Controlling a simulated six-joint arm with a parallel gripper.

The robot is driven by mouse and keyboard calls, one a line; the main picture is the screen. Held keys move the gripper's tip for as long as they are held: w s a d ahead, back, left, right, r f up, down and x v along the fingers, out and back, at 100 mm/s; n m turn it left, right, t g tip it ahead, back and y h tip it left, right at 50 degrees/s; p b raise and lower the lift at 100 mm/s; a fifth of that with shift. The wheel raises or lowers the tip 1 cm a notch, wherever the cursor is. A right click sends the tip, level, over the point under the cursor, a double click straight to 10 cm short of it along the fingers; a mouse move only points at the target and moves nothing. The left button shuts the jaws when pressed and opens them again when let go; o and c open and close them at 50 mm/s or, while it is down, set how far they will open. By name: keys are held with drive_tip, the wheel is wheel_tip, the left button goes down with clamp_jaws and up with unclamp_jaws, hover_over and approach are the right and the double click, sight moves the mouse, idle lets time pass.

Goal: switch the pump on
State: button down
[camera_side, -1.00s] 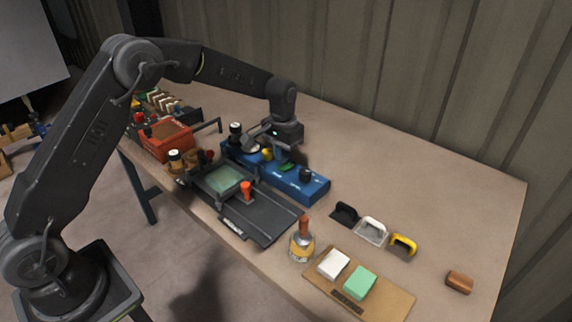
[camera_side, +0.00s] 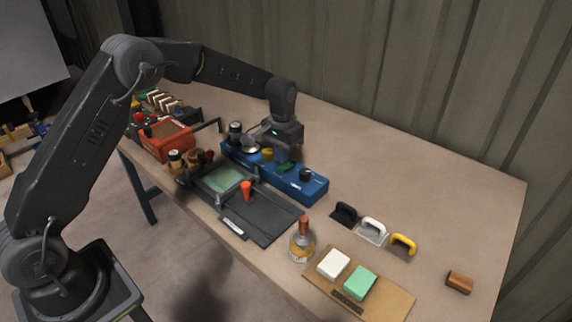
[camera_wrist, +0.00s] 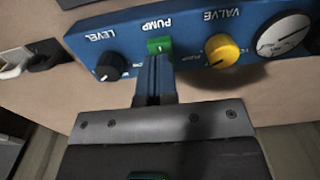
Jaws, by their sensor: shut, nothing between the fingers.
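The blue control box (camera_side: 308,188) stands on the table behind the dark tray. In the wrist view the box (camera_wrist: 135,22) shows upside-down labels LEVEL, PUMP and VALVE. The green pump switch (camera_wrist: 159,45) sits under the PUMP label; a small mark shows on its face. It also shows in the side view (camera_side: 286,167). My gripper (camera_wrist: 155,62) is shut and empty, its fingertips right at the green switch and covering part of it. Whether they touch or press it I cannot tell. In the side view my gripper (camera_side: 286,160) points down over the box.
A black level knob (camera_wrist: 110,67) and a yellow valve knob (camera_wrist: 220,50) flank the switch, with a round gauge (camera_wrist: 284,35) beyond the valve. A dark tray (camera_side: 262,222) lies in front of the box.

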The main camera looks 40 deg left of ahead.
sight(282, 167)
drive_tip(key=shift+f, duration=1.35)
idle(0.7)
drive_tip(key=shift+r, duration=3.55)
drive_tip(key=shift+s+r, duration=0.1)
drive_tip(key=shift+r, duration=0.1)
drive_tip(key=s+d+r+t, duration=0.1)
drive_tip(key=s+r+t, duration=0.2)
drive_tip(key=s+r, duration=1.2)
drive_tip(key=s+f+t, duration=0.2)
drive_tip(key=s, duration=1.6)
drive_tip(key=shift+d+t, duration=0.3)
drive_tip(key=shift+d, duration=0.05)
